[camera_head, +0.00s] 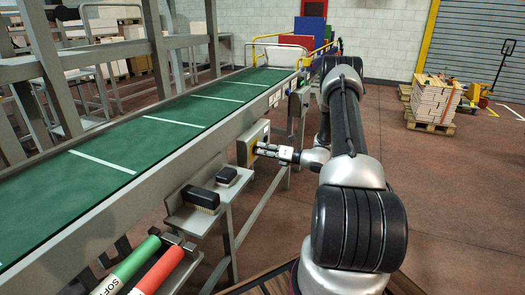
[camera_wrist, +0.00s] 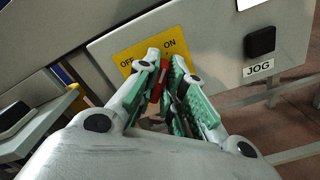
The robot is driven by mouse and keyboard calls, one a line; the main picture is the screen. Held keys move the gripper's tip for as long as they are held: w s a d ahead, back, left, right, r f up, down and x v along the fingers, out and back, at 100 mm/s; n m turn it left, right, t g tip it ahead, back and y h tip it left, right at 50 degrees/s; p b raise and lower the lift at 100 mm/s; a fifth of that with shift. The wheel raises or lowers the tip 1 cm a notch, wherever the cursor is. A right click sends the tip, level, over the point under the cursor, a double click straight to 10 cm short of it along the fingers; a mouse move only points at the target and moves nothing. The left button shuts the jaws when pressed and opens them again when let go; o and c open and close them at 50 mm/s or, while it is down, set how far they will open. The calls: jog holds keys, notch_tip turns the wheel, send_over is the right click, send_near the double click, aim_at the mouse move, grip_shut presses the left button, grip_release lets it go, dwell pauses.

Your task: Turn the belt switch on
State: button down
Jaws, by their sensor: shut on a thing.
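The belt switch sits on a yellow plate (camera_wrist: 133,49) marked OFF on the left and ON on the right, on a grey panel. Its red handle (camera_wrist: 156,90) shows between the green-padded fingers of my gripper (camera_wrist: 166,72), which is shut on it. The fingers hide much of the handle, so I cannot tell exactly which mark it points to. In the head view my gripper (camera_head: 262,149) reaches left to the switch box (camera_head: 247,136) on the conveyor's side.
A black button (camera_wrist: 260,41) labelled JOG is on the same panel, right of the switch. A green conveyor belt (camera_head: 190,108) runs alongside. Below it, a shelf holds a brush (camera_head: 200,197) and a small black block (camera_head: 227,174). Red and green rolls lie nearer.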

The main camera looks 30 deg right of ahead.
jog(key=shift+d+m, duration=0.1)
jog(key=shift+m, duration=0.5)
jog(key=c, duration=1.5)
grip_release()
jog(key=v, duration=1.2)
